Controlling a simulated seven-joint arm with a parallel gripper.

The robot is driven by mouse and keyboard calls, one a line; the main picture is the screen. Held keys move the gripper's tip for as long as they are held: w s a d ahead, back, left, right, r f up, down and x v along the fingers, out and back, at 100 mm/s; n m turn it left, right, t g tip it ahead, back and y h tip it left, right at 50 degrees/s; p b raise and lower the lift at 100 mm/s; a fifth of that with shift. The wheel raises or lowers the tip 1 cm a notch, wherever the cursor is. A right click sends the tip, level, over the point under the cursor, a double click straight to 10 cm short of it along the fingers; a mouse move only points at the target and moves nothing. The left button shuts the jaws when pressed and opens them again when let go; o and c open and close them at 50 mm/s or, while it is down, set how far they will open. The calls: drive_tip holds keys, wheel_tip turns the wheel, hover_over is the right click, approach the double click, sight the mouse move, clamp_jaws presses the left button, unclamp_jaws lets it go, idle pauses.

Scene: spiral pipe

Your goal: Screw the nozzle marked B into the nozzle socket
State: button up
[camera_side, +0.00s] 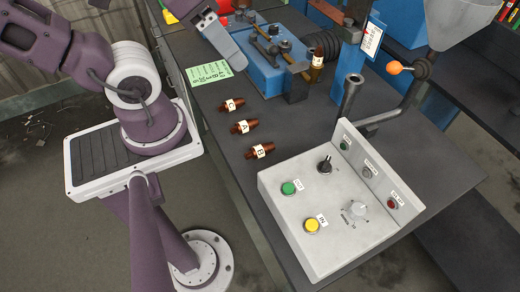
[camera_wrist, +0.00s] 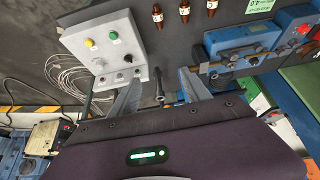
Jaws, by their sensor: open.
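Three brown nozzles lie in a row on the dark table. The nozzle marked B (camera_side: 260,151) is nearest the control box, and it also shows at the top of the wrist view (camera_wrist: 157,16). The nozzle marked A (camera_side: 244,126) is the middle one. The third nozzle (camera_side: 232,104) has a label too small to read surely. A dark upright pipe end (camera_side: 352,84), possibly the nozzle socket, stands behind the box. My gripper (camera_wrist: 158,90) is open and empty, its two grey fingers apart. In the side view it is partly cut off at the top, away from the nozzles.
A grey control box (camera_side: 325,215) with buttons and knobs stands at the table's front right. A blue vise-like fixture (camera_side: 268,65) is behind the nozzles, with a labelled amber piece (camera_side: 317,66) beside it. A green note (camera_side: 210,72) lies left. Bare table surrounds the nozzles.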

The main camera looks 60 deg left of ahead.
drive_tip(key=w+a+f+n+y, duration=0.1)
drive_tip(key=w+a+f+y, duration=0.1)
drive_tip(key=w+a+f, duration=0.25)
drive_tip(key=m+g+h, duration=0.1)
drive_tip(key=g+h, duration=0.1)
drive_tip(key=g, duration=0.4)
hover_over(252, 152)
drive_tip(key=f, duration=2.1)
drive_tip(key=shift+s+d+f, duration=0.35)
drive_tip(key=shift+d+f, duration=0.05)
drive_tip(key=shift+w+a+f, duration=0.1)
drive_tip(key=shift+w+f, duration=0.15)
drive_tip(key=shift+f, duration=0.4)
drive_tip(key=f, duration=0.5)
drive_tip(key=shift+a, duration=0.25)
drive_tip(key=shift+c, duration=0.5)
